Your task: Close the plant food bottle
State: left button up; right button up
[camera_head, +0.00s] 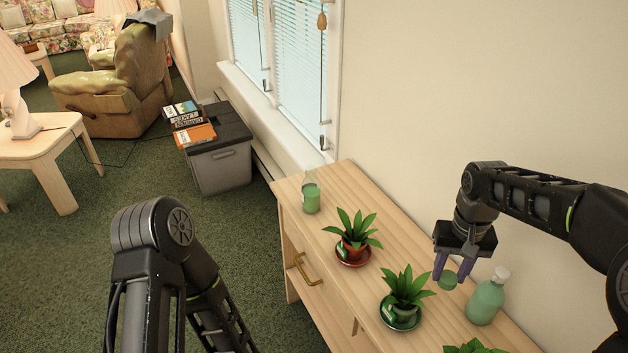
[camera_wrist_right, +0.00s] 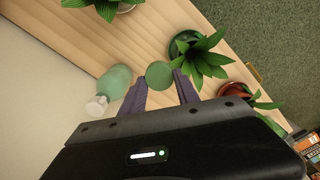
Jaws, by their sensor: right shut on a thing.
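A green bottle (camera_head: 486,301) with a pale whitish top (camera_head: 501,273) stands upright on the wooden cabinet, near the wall. It also shows in the right wrist view (camera_wrist_right: 116,84), left of the fingers. My right gripper (camera_head: 452,274) points down, left of the bottle, and is shut on a round green cap (camera_head: 448,281). The cap (camera_wrist_right: 159,75) sits between the purple fingertips in the right wrist view, apart from the bottle. Its exact height above the cabinet top is hard to tell. My left arm enters at the lower left, but its gripper does not show.
The wooden cabinet (camera_head: 338,178) carries potted plants (camera_head: 355,236) (camera_head: 404,292) on saucers close left of the gripper, and another plant at the near edge (camera_head: 474,348). A green container (camera_head: 311,199) with a clear upper part stands at the far end. The wall (camera_head: 430,90) runs behind.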

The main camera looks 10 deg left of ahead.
aim_at(311, 186)
jog(key=i+j+z, duration=0.1)
jog(key=j, duration=0.25)
jog(key=i+j+z, duration=0.1)
jog(key=i+j, duration=0.2)
jog(key=i+j+z, duration=0.1)
jog(key=j, duration=0.35)
jog(key=i+j+z, duration=0.1)
jog(key=i+j, duration=0.15)
jog(key=j, duration=0.2)
